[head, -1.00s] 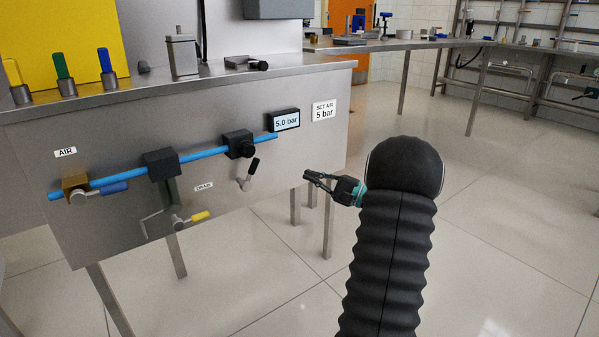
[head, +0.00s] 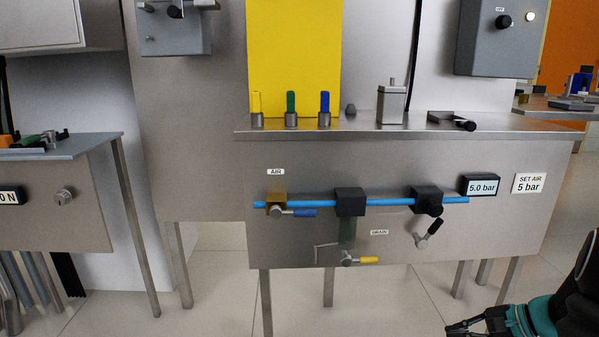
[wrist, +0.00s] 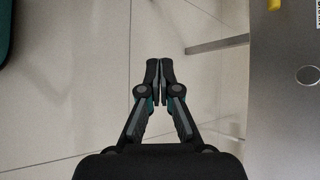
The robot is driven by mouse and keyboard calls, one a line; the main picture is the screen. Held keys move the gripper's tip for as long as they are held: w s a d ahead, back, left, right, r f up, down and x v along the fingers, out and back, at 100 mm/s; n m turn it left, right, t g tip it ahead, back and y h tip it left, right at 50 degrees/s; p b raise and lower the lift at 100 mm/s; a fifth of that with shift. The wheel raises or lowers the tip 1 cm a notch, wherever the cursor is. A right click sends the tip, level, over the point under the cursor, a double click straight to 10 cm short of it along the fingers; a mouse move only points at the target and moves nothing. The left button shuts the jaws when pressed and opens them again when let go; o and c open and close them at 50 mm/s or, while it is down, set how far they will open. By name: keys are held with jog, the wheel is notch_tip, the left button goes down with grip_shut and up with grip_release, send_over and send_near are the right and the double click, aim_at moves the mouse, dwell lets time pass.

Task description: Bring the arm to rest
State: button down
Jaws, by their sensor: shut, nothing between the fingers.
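My gripper (head: 462,328) is at the lower right of the head view, in front of and below the bench's front panel. Part of my dark arm shows behind it at the right edge. In the wrist view my gripper (wrist: 160,62) points over the pale tiled floor, its two fingers together with nothing between them. It touches nothing that I can see.
The steel bench (head: 300,240) carries a blue air pipe (head: 388,202) with a blue-handled valve (head: 304,213), a black-handled valve (head: 430,232) and a yellow-handled drain valve (head: 366,260). The pressure display (head: 482,186) reads 5.0 bar. Another bench (head: 60,200) stands left. Floor below is open.

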jog(key=s+a+r+n+h+p, duration=0.4)
jog(key=s+a+r+n, duration=0.3)
jog(key=a+r, duration=0.3)
jog(key=s+a+r+n+h+p, duration=0.4)
jog(key=s+a+r+n, duration=0.3)
jog(key=s+a+r, duration=0.2)
notch_tip(320, 180, up, 2)
jog(key=shift+s+a+n+h, duration=0.3)
jog(key=shift+s+a, duration=0.05)
jog(key=shift+a, duration=0.7)
dwell(0.4)
